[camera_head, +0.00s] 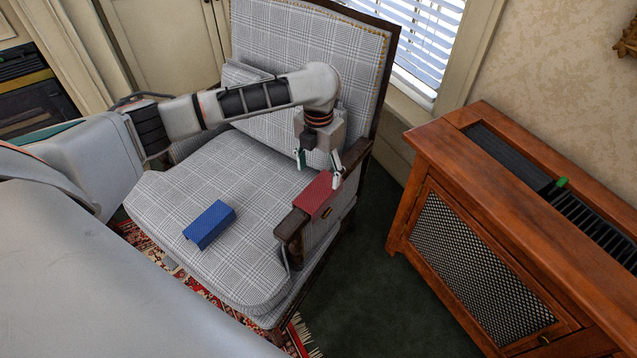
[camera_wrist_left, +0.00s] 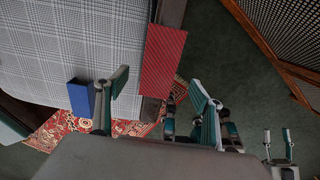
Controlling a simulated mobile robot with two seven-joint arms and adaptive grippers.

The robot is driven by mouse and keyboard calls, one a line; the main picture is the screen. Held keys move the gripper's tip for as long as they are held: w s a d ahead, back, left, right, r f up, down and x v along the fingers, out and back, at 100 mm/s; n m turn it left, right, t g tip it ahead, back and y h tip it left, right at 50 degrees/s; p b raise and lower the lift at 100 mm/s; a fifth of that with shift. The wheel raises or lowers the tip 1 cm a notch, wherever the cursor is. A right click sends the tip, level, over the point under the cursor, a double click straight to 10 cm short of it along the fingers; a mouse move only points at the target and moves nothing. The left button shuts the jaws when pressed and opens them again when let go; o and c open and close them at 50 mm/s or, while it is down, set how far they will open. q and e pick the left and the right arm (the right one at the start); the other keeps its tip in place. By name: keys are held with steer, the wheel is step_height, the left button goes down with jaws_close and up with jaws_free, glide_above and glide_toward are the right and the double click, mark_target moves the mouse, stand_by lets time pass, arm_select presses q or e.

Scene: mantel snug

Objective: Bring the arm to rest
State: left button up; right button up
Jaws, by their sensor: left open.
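My left gripper (camera_head: 319,170) is open and empty, pointing down just above the right-hand armrest of the checked armchair (camera_head: 225,160). A red box (camera_head: 313,196) lies on that armrest, close below the fingertips; I see no finger closed on it. In the left wrist view the red box (camera_wrist_left: 162,60) shows beyond and between the spread fingers of my left gripper (camera_wrist_left: 159,90). A small gripper, seemingly my right one (camera_wrist_left: 278,143), shows at the lower right there with its fingers apart. It is not in the head view.
A blue box (camera_head: 209,224) lies on the chair seat. A wooden cabinet (camera_head: 480,235) with a mesh front stands to the right, with dark carpet (camera_head: 365,255) between it and the chair. The chair back rises behind my left arm. A patterned rug (camera_head: 300,335) lies below.

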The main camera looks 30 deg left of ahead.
arm_select(q)
steer(key=shift+r, duration=1.6)
steer(key=s+d+f+n+t+h+p, duration=0.25)
steer(key=s+d+f+n, duration=0.3)
steer(key=d+n, duration=0.35)
steer(key=s+d+f+n+t+h+p, duration=0.2)
steer(key=s+d+f+n+h, duration=0.35)
steer(key=d, duration=0.55)
steer(key=s+a+n+t+y+p, duration=0.1)
steer(key=s+a+n+t+y, duration=0.1)
steer(key=s+a+n, duration=0.3)
steer(key=s+a+f+n+t+y+p, duration=0.1)
steer(key=s+a+n+t+y+p, duration=0.1)
steer(key=s+n, duration=0.8)
steer(key=a+n+t+y, duration=0.1)
steer(key=a+n+t, duration=0.1)
steer(key=a+n, duration=0.1)
steer(key=shift+a+f, duration=0.15)
steer(key=shift+a, duration=0.2)
arm_select(e)
steer(key=r, duration=0.1)
steer(key=a+r, duration=0.1)
steer(key=r, duration=0.3)
steer(key=shift+s+a, duration=0.2)
steer(key=shift+s, duration=0.1)
arm_select(q)
steer(key=shift+n, duration=0.25)
arm_select(e)
steer(key=shift+w+r, duration=0.15)
steer(key=shift+r, duration=0.1)
